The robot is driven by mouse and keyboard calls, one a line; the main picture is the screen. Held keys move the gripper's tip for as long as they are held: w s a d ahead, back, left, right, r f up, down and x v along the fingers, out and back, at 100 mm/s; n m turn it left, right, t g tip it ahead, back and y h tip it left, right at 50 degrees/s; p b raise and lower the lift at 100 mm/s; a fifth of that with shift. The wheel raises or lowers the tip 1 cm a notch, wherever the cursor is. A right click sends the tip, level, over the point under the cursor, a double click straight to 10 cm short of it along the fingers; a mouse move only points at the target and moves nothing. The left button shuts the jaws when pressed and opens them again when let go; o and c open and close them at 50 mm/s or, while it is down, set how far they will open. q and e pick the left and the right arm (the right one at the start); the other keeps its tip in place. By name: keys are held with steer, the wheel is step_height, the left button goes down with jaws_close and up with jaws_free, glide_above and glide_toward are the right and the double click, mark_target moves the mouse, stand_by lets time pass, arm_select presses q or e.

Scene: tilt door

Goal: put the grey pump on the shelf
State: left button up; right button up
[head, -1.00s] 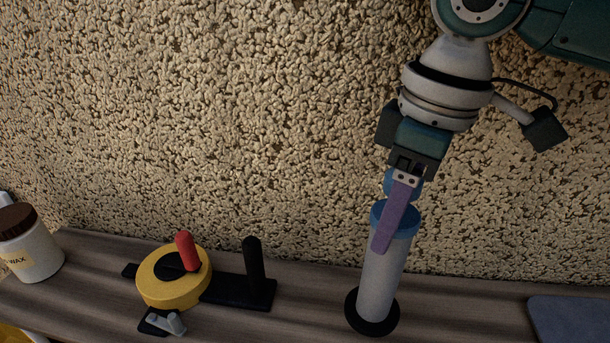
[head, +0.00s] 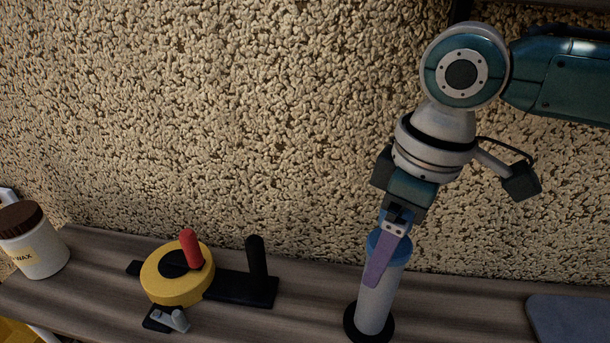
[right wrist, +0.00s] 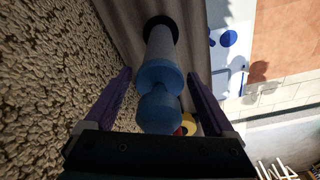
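The grey pump (head: 377,300) stands upright on the wooden worktop (head: 300,318), with a blue top and a dark round base. My right gripper (head: 376,283) reaches down over the pump's top from above. In the right wrist view its two purple fingers lie apart on either side of the pump's blue top (right wrist: 158,75). The gripper is open there, with visible gaps beside the blue part. In the head view the near finger hides part of the pump. No shelf can be clearly made out. My left gripper is out of view.
A yellow disc with a red handle (head: 178,274) and a black post (head: 257,268) sit left of the pump. A wax jar (head: 34,240) stands at far left, a blue-grey mat (head: 568,318) at right. The rough wall (head: 200,120) is close behind.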

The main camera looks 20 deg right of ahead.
steer(key=shift+r, duration=0.55)
steer(key=r, duration=0.3)
steer(key=r+b, duration=0.1)
steer(key=r, duration=0.2)
steer(key=s+r+b, duration=0.1)
steer(key=r, duration=0.2)
steer(key=shift+d+r, duration=0.4)
steer(key=shift+s+r, duration=0.1)
steer(key=shift+r, duration=0.6)
